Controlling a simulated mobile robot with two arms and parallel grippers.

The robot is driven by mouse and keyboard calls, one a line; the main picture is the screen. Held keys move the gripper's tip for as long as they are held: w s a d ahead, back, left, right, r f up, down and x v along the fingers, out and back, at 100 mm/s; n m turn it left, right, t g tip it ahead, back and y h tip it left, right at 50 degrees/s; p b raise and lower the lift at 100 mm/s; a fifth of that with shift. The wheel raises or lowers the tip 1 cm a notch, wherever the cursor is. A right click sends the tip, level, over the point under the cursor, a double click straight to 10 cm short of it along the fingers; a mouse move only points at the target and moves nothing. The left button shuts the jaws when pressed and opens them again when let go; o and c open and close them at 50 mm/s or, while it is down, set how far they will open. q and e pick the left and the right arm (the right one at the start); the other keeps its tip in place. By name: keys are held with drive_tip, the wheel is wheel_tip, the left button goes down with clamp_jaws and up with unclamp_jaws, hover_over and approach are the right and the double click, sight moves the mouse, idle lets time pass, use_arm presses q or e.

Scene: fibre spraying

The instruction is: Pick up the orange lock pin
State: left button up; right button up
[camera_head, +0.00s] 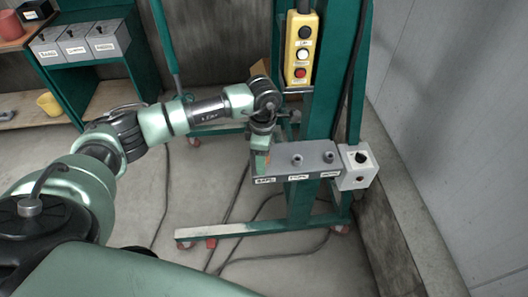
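My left arm reaches in from the left. Its gripper (262,158) points down at the left end of a grey holder block (308,160) mounted on the green stand. The fingertips are small and partly hidden by the wrist, so I cannot see whether they are open or shut or touch anything. I cannot make out the orange lock pin for sure; it may be hidden behind the gripper. Two short round grey fittings show on top of the block, to the right of the gripper. My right gripper is not in view.
A white box with a black knob (358,165) adjoins the block's right end. A yellow button panel (300,48) hangs on the green stand (322,110) above. Cables lie on the floor.

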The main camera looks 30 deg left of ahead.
use_arm(q)
drive_tip(key=shift+f, duration=0.3)
clamp_jaws()
drive_tip(key=shift+r, duration=0.1)
